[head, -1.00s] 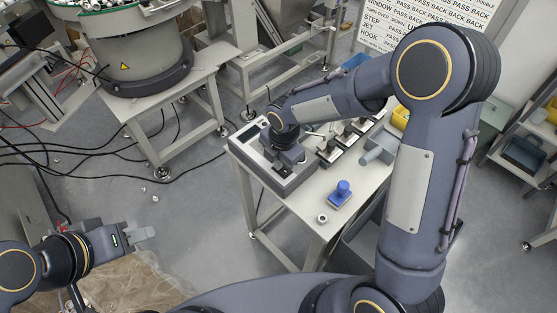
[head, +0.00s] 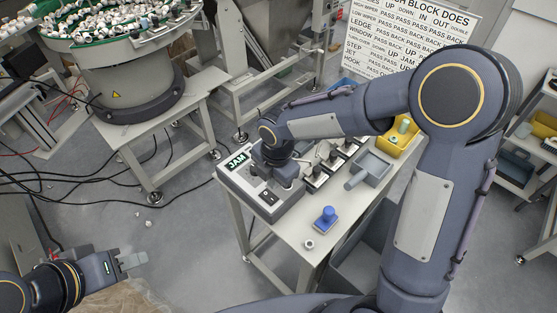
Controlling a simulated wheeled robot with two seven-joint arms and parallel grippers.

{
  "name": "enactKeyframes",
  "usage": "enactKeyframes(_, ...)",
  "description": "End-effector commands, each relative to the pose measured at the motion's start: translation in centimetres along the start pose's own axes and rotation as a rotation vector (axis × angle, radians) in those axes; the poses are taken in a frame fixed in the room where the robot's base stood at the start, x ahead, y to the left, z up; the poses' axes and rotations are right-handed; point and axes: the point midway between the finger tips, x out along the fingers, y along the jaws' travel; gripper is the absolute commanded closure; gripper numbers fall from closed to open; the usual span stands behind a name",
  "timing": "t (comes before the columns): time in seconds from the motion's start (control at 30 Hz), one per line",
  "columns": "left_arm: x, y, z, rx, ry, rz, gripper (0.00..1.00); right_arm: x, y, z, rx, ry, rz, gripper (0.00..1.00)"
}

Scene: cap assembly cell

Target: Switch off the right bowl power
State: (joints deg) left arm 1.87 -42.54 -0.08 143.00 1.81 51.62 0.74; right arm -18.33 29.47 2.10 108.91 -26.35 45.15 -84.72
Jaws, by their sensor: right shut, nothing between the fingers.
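A grey control box (head: 257,208) sits on the left end of the table, with a display (head: 237,160) reading "JAM". A dark rocker switch (head: 268,197) shows on its front part; its label and position are too small to read. My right gripper (head: 287,179) is over the box, just behind and right of this switch. The gripper is shut and empty; its wrist hides part of the panel, and contact cannot be told. My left gripper (head: 133,262) is at lower left, away from the table; its finger gap is unclear.
A bowl feeder (head: 125,90) full of parts stands at upper left. The table (head: 292,236) also holds a blue-knobbed stamp (head: 326,219), a small ring (head: 309,244), a row of dark blocks (head: 332,160), a grey tray (head: 370,166) and a yellow bin (head: 402,138).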

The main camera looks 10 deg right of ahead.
Motion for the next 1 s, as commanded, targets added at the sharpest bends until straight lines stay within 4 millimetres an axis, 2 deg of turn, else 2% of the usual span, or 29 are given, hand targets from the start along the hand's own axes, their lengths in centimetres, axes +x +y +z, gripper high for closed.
enactKeyframes(0.2,0.5,-0.2,0.3,0.0,-0.001,0.0,0.64,-4.5,0.0,0.0,0.0,0.0,0.005,1.0)
enactKeyframes(0.4,0.6,-0.3,0.3,0.0,0.0,0.0,0.64,-6.7,0.0,0.0,-0.002,0.0,0.002,1.0)
enactKeyframes(0.83,0.7,-0.3,0.4,0.0,0.0,0.0,0.64,-7.1,0.0,-0.1,-0.002,0.001,0.0,1.0)
enactKeyframes(1.0,3.0,-1.4,1.5,0.0,0.0,0.0,0.64,-6.1,0.4,0.2,0.002,-0.007,0.002,1.0)
